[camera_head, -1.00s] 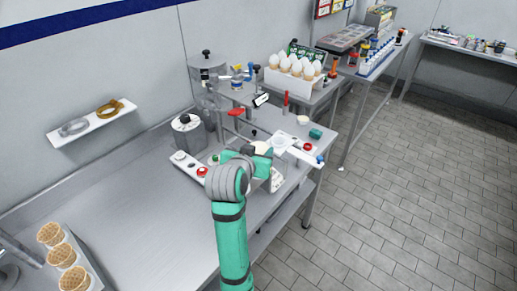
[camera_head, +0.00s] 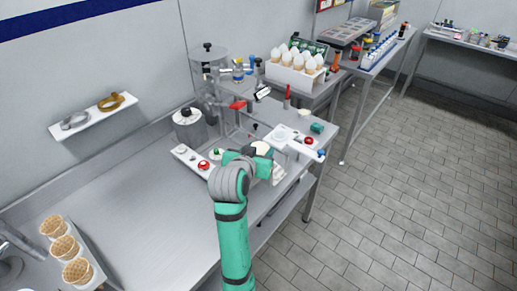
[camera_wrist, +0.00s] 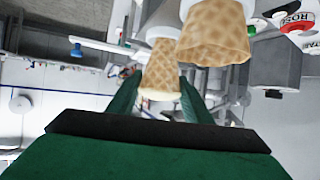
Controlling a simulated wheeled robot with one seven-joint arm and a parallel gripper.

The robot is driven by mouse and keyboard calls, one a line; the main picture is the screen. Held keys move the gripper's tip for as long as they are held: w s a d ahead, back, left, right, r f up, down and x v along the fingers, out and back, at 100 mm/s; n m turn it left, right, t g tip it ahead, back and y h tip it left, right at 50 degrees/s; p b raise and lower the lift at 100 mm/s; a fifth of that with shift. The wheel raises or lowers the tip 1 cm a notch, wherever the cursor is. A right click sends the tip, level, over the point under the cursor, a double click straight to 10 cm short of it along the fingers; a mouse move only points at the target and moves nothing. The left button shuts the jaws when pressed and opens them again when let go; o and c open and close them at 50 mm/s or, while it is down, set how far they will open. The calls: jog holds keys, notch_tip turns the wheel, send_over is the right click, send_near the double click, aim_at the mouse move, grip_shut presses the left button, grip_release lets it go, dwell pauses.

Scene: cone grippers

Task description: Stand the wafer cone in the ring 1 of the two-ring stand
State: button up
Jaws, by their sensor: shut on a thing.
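In the wrist view my gripper (camera_wrist: 160,102) is shut on a wafer cone (camera_wrist: 162,68), which sits between the two green fingers with its pale end toward me. A white round part surrounds or lies behind its far end; I cannot tell if they touch. A second wafer cone (camera_wrist: 213,38) stands close beside it, larger in the picture, with a white part at its far end. In the head view my gripper (camera_head: 260,157) is over the table's right part, with a pale round top (camera_head: 262,148) at its jaws. The two-ring stand is mostly hidden behind my gripper.
Three wafer cones (camera_head: 66,247) stand in a white holder at the lower left. A white rack of egg-shaped tops (camera_head: 297,68) is at the back. A control panel with buttons (camera_head: 203,165) and a white arm (camera_head: 301,148) flank my gripper.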

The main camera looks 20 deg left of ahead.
jog(key=shift+f, duration=0.8)
jog(key=shift+w+f, duration=0.1)
jog(key=shift+f, duration=0.2)
jog(key=o, duration=0.8)
jog(key=shift+s+r, duration=0.15)
jog(key=shift+s, duration=0.3)
jog(key=v, duration=1)
jog(key=shift+d, duration=0.15)
